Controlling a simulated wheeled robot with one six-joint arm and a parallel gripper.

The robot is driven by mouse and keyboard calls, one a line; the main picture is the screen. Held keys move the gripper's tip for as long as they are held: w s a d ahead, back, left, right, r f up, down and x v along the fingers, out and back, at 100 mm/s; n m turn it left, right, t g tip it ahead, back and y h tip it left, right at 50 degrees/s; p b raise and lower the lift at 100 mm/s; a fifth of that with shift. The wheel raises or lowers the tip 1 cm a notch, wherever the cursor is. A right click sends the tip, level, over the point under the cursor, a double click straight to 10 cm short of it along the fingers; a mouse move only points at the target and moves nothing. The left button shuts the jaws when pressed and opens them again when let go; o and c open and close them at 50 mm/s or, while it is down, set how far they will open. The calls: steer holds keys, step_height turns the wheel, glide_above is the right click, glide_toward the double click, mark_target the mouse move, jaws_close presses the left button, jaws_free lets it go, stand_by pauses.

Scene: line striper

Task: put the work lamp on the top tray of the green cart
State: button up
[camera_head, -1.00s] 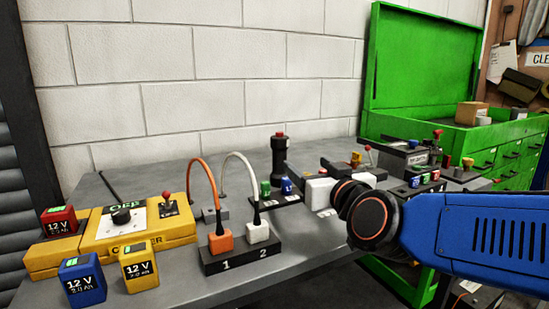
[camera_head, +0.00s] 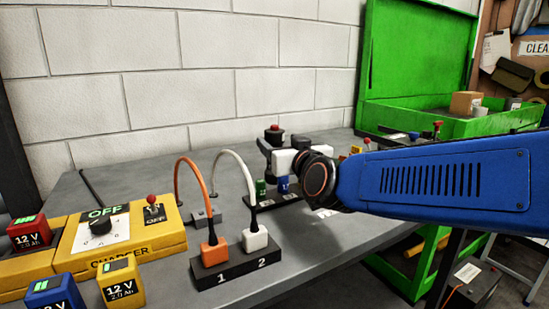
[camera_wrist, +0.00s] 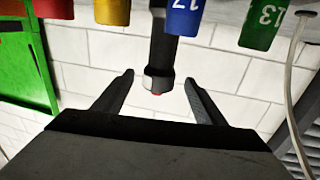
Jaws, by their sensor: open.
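The work lamp looks like the upright black cylinder with a red top (camera_head: 274,134) at the back of the grey table. In the wrist view it appears upside down (camera_wrist: 163,52), between the open jaws. My gripper (camera_wrist: 160,76) is open, its two fingers on either side of the lamp's red-tipped end. I cannot tell whether they touch it. In the head view my gripper (camera_head: 268,146) is level beside the lamp and partly hides it. The green cart (camera_head: 418,55) stands at the back right with its lid raised. Its top tray (camera_head: 478,126) is partly hidden by my arm.
A yellow charger (camera_head: 165,238) and several 12 V batteries fill the table's left. A black two-socket block (camera_head: 237,266) carries orange and white cables. Green (camera_head: 261,187) and blue (camera_head: 284,184) small blocks stand close to my gripper. Boxes (camera_head: 467,102) sit on the cart's tray.

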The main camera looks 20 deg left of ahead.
steer(key=x, duration=0.8)
steer(key=shift+w+a, duration=0.2)
steer(key=shift+w, duration=0.05)
steer(key=shift+c, duration=0.2)
steer(key=shift+r, duration=0.1)
jaws_close()
